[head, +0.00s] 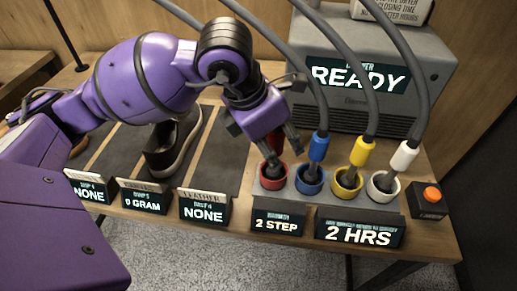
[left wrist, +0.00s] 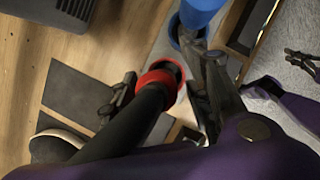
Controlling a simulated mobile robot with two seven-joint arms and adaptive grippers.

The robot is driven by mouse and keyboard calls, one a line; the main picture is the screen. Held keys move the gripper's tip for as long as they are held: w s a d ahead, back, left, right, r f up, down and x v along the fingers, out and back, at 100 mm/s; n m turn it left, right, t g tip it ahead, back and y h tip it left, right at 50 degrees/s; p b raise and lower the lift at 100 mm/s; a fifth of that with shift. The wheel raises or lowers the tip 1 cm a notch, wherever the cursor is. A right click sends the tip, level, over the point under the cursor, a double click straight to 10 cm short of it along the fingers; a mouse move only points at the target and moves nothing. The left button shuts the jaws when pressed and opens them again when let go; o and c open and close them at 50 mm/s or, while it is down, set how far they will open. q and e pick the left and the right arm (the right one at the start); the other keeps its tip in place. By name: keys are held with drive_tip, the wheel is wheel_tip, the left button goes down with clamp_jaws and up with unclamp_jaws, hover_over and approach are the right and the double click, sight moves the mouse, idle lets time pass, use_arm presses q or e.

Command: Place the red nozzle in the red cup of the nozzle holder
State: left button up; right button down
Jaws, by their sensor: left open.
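The nozzle holder (head: 258,209) stands at the table's front, with red, blue, yellow and white cups in a row. The red cup (head: 273,184) is leftmost; its red rim also shows in the left wrist view (left wrist: 158,78). My left gripper (head: 280,146) is open just above the red cup, its fingers pointing down. The red nozzle (head: 276,139) shows as a red patch between and behind the fingers, mostly hidden. It seems upright with its dark tip at the red cup; how deep it sits I cannot tell.
The blue nozzle (head: 319,146), yellow nozzle (head: 361,151) and white nozzle (head: 404,155) stand in their cups close to the right, with hoses rising overhead. A grey machine (head: 432,83) stands behind. A sneaker (head: 176,145) lies on dark mats at left. An orange button (head: 431,194) is far right.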

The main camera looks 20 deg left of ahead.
use_arm(q)
drive_tip(key=v, duration=1.2)
drive_tip(key=shift+r+p, duration=0.25)
drive_tip(key=shift+p, duration=0.15)
drive_tip(key=shift+w+f, duration=0.1)
